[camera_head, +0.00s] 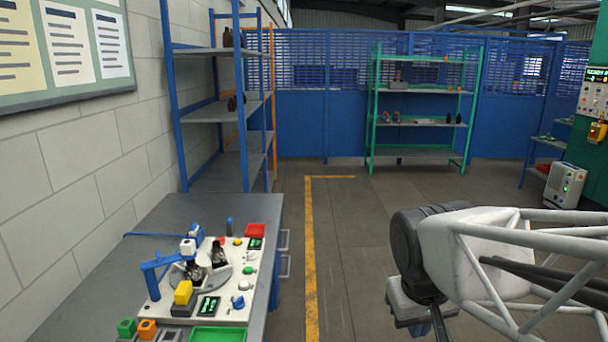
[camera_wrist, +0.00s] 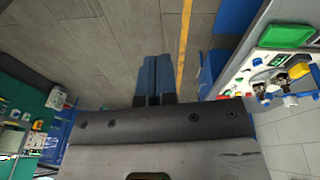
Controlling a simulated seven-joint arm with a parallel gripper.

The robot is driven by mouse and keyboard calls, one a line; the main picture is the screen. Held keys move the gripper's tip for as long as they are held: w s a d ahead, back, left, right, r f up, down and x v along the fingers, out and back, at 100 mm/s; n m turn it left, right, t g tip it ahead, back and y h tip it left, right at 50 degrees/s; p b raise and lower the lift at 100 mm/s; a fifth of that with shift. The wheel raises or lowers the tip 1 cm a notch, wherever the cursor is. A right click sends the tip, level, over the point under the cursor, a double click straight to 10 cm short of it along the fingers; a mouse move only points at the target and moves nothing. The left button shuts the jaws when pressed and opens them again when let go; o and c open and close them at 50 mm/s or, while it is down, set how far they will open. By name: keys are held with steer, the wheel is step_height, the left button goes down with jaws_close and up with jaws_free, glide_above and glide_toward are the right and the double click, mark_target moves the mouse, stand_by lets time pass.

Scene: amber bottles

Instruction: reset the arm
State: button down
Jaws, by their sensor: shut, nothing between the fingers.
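My gripper (camera_wrist: 153,98) shows in the wrist view with its two blue-grey fingers side by side, shut and empty, over the bare floor. In the head view my arm is at the lower right, well to the right of the workbench, and its fingers point down near the bottom edge. My gripper is apart from the bench and the bottles.
A green rack (camera_head: 420,122) is at the back. The floor between bench and arm is clear.

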steer(key=s+f+m+y, duration=0.1)
steer(key=s, duration=0.5)
steer(key=shift+d+m, duration=0.3)
steer(key=shift+d, duration=0.05)
steer(key=shift+w+f, duration=0.1)
stand_by(1.6)
